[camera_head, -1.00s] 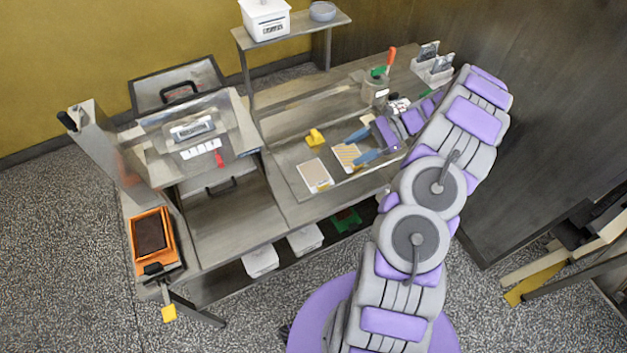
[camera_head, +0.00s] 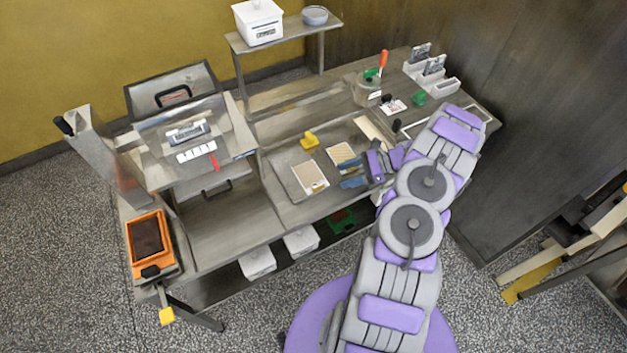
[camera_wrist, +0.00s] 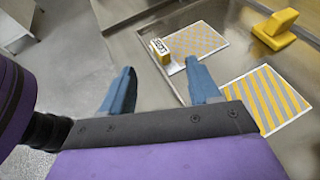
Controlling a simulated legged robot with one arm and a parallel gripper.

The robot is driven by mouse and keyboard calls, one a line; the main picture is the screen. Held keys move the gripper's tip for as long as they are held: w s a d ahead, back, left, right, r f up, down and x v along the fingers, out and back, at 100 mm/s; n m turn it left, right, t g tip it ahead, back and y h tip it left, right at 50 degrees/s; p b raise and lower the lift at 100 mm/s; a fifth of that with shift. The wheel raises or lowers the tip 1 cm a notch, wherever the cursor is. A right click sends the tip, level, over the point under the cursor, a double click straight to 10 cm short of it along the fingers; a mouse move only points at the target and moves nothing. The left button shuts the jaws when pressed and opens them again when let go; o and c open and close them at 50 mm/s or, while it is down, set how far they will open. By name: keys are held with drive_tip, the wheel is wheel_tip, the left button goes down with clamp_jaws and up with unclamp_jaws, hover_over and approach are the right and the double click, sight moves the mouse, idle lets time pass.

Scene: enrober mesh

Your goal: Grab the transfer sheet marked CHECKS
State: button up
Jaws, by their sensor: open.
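Two patterned sheets lie on the metal worktop. The one with a yellow check pattern (camera_wrist: 205,40) is farther from my gripper in the wrist view; in the head view it is the left sheet (camera_head: 310,178). A yellow tab with a white label (camera_wrist: 160,52) stands at its near edge; its dark lettering is small and tilted, seemingly CHECKS. The striped sheet (camera_wrist: 268,98) lies nearer, to the right of my fingers, and is the right one in the head view (camera_head: 342,154). My gripper (camera_wrist: 160,88) is open and empty, its blue fingers apart, short of the checked sheet.
A yellow handled block (camera_wrist: 277,30) sits behind the sheets, also in the head view (camera_head: 309,140). A jar of tools (camera_head: 367,90) and white holders (camera_head: 430,70) stand at the back right. A machine with a clear cover (camera_head: 190,130) is on the left.

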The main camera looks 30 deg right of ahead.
sight(317, 184)
drive_tip(key=x, duration=0.3)
drive_tip(key=shift+w+a, duration=0.1)
drive_tip(key=shift+a, duration=0.05)
drive_tip(key=shift+x, duration=2.85)
drive_tip(key=shift+r, duration=0.1)
drive_tip(key=shift+c, duration=0.3)
clamp_jaws()
